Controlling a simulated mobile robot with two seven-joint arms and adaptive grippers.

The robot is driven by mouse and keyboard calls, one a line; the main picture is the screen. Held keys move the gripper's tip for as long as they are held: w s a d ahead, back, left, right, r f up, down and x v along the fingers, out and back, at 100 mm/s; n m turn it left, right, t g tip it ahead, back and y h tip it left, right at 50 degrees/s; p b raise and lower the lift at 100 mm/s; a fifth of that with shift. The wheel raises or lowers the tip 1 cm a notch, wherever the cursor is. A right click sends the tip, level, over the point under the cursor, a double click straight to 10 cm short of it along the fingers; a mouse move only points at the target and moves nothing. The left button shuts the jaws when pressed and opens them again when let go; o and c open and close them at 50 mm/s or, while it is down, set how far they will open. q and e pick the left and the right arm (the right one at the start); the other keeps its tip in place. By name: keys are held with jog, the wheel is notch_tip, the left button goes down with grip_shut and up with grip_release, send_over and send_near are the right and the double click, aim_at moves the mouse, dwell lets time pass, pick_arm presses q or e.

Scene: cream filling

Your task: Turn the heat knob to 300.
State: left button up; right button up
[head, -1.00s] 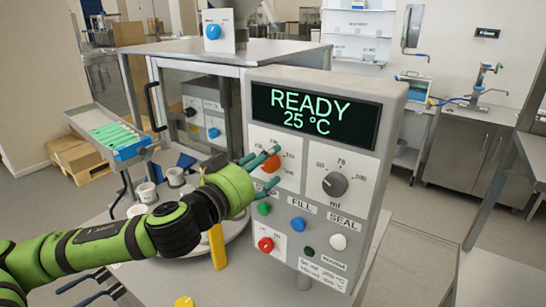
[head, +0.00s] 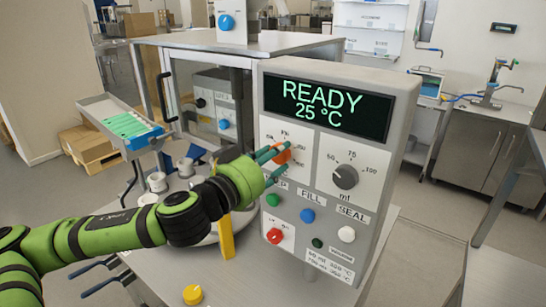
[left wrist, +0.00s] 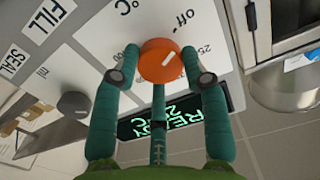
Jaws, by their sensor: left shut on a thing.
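The orange heat knob (head: 281,153) is on the upper left dial of the grey control panel (head: 405,125), under a display (head: 325,105) that reads READY and 25 °C. My left gripper (head: 277,162) reaches it from the left with its green fingers and partly hides the dial. In the left wrist view the knob (left wrist: 160,62) sits between the fingertips of my left gripper (left wrist: 160,75), which is shut on it. The knob's white mark points up and right there, roughly towards the word off. Part of the scale is hidden. My right gripper is not in view.
A grey volume knob (head: 345,177) is right of the heat knob. Small cups (head: 157,182) and a yellow upright piece (head: 226,238) are near my left arm.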

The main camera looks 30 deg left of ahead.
pick_arm(q)
jog(key=m, duration=0.5)
jog(key=shift+r+m, duration=0.3)
jog(key=shift+r, duration=0.1)
jog(key=m+p, duration=0.1)
jog(key=m, duration=0.5)
jog(key=shift+c, duration=0.3)
jog(key=m+p, duration=0.1)
jog(key=m, duration=0.2)
jog(key=m+p, duration=0.1)
jog(key=m, duration=0.3)
jog(key=f+m+p, duration=0.1)
jog(key=m, duration=0.3)
jog(key=shift+d+f+m, duration=0.1)
jog(key=shift+f+m, duration=0.05)
jog(key=shift+m, duration=0.15)
jog(key=o, duration=1.2)
jog(key=shift+c, duration=0.2)
jog(key=shift+w+d, duration=0.15)
jog(key=shift+d, duration=0.05)
